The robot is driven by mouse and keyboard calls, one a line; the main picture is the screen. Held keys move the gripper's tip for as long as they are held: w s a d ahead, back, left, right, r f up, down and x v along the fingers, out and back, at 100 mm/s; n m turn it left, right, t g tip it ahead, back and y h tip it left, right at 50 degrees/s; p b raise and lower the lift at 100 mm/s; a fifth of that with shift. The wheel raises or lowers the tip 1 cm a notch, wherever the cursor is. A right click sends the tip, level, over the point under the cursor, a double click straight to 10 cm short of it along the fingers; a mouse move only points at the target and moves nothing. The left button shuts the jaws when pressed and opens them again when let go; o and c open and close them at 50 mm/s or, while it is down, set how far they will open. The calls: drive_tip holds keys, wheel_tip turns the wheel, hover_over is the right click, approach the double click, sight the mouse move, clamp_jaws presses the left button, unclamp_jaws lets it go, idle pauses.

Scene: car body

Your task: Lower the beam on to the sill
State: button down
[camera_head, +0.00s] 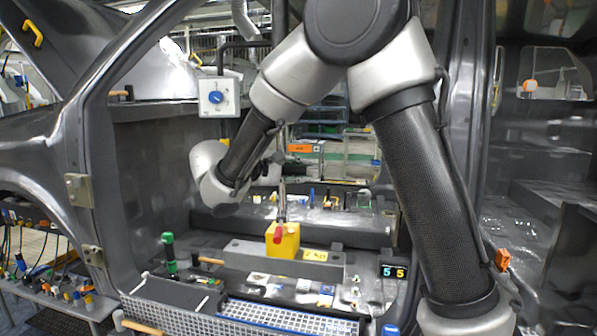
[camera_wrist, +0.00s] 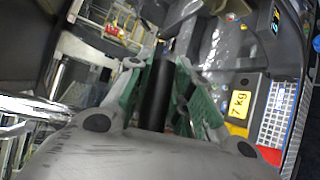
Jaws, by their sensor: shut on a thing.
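The grey beam (camera_head: 240,249) lies lengthwise at the door opening, with a yellow "7 kg" label near its right end. A yellow block (camera_head: 284,241) with a red and grey upright part sits at its middle. The beam also shows in the wrist view (camera_wrist: 252,84). The sill (camera_head: 232,268) is below it; I cannot tell whether they touch. My gripper (camera_head: 268,174) is above and left of the yellow block, partly hidden by my wrist. In the wrist view its green-padded fingers (camera_wrist: 156,95) are shut on a black cylindrical handle (camera_wrist: 157,90).
A small display (camera_head: 393,271) reading "5 5" stands right of the beam. A green-and-black tool (camera_head: 169,255) stands at the left. A perforated metal tray (camera_head: 290,318) lies in front. A box with a blue knob (camera_head: 215,97) hangs behind. The door pillars frame the opening.

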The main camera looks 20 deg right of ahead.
wheel_tip(320, 180, down, 21)
idle(0.4)
drive_tip(key=c, duration=1.3)
unclamp_jaws()
drive_tip(key=shift+o, duration=0.2)
drive_tip(key=shift+a, duration=0.1)
drive_tip(key=v, duration=1.2)
